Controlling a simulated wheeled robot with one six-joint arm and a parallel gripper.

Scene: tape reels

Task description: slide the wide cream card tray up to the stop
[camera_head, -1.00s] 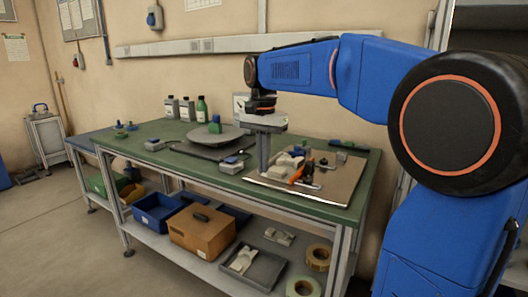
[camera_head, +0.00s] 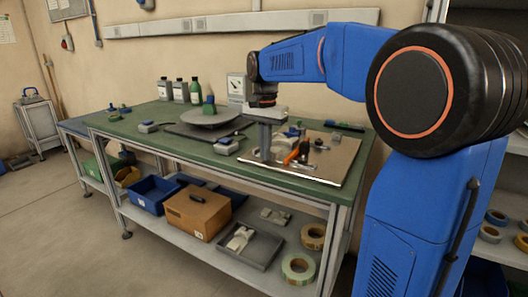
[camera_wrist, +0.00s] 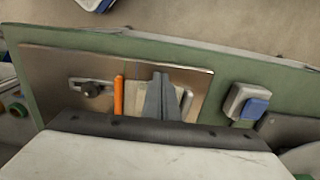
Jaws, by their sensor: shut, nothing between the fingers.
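A cream block-like piece (camera_wrist: 140,98), which looks like the card tray, lies on the tan board in the wrist view, partly hidden behind my gripper's fingers. In the head view the cream piece (camera_head: 281,150) is small and crowded by other items. My gripper (camera_wrist: 160,76) is shut with nothing between its fingers, pointing down at the board over or beside the cream piece; I cannot tell whether they touch. In the head view my gripper (camera_head: 265,159) stands at the board's left part. A slotted metal bar with a black knob (camera_wrist: 91,89) may be the stop; I cannot tell for sure.
An orange stick (camera_wrist: 118,95) stands close beside the cream piece. The tan board (camera_head: 325,174) lies on the green bench (camera_head: 200,155). The board's front right part is bare.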

